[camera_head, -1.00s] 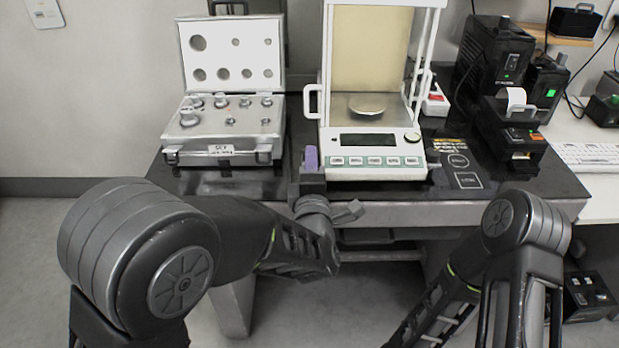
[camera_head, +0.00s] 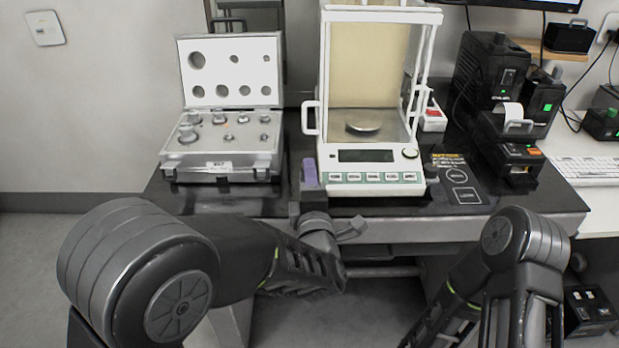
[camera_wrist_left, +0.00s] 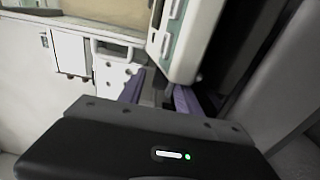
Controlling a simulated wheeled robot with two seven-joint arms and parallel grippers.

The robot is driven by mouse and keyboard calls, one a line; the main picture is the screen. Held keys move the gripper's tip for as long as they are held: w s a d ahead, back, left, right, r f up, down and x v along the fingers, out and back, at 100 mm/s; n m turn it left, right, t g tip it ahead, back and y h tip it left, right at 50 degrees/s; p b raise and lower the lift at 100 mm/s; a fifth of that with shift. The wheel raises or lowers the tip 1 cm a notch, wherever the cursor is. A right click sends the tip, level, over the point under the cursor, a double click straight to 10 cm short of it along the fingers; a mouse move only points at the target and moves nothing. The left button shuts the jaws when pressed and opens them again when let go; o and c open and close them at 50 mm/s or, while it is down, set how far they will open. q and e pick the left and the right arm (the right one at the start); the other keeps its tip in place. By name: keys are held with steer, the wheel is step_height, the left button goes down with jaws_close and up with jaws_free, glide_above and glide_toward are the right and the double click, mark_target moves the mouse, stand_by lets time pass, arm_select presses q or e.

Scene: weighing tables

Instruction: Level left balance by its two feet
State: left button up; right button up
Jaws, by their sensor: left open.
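The balance (camera_head: 368,183) is white with a glass draft shield, a round pan, a dark display and a row of green-edged buttons. It stands near the table's front edge. My left gripper (camera_head: 310,174) is at its front left corner, with a purple finger showing beside the housing. In the left wrist view the gripper (camera_wrist_left: 160,95) is open, with its purple fingers apart and the balance's white housing (camera_wrist_left: 186,55) close in front of them. I cannot tell whether they touch it. The balance's feet cannot be made out. My right gripper is out of view.
An open case of metal weights (camera_head: 222,160) stands left of the balance. A black printer (camera_head: 510,150) and black boxes stand to the right, with a keyboard (camera_head: 590,170) beyond. The dark table (camera_head: 235,203) has a narrow free strip along its front.

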arm_select(q)
steer(key=s, duration=0.7)
steer(key=shift+s+d, duration=0.25)
steer(key=shift+s, duration=0.1)
